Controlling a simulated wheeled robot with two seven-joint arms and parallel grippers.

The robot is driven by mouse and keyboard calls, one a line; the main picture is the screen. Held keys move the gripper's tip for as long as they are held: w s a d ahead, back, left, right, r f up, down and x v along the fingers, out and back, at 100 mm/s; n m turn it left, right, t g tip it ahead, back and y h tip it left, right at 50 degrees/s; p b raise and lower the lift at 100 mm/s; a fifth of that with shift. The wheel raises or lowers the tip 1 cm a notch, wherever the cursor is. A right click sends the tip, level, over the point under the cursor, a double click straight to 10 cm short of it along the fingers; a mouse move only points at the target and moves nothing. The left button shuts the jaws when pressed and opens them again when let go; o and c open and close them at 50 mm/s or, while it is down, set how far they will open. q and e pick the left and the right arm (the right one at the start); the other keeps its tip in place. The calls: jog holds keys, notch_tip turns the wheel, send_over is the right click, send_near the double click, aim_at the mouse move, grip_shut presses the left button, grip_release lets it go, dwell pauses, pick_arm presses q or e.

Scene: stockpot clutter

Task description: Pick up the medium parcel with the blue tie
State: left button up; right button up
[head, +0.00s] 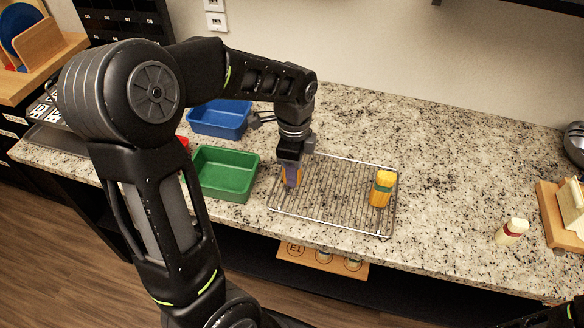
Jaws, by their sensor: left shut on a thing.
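My left gripper (291,178) points down over the left part of a wire rack (335,222). It is shut on a small orange parcel (299,176), which is mostly hidden by the fingers. I cannot clearly make out its tie or whether it touches the rack. A yellow-orange parcel (381,188) with a darker band stands on the right part of the rack, apart from the gripper. A cream parcel (511,232) with a red band lies on the counter at the right.
A green bin (225,174) stands just left of the rack, with a blue bin (219,118) behind it. A wooden holder (560,215) stands at the right edge. The speckled counter (450,150) is clear behind and right of the rack.

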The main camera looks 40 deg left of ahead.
pick_arm(q)
grip_shut()
notch_tip(320, 180, up, 10)
jog(key=shift+r+b, duration=0.1)
jog(key=shift+b, duration=0.2)
dwell(0.4)
dwell(0.4)
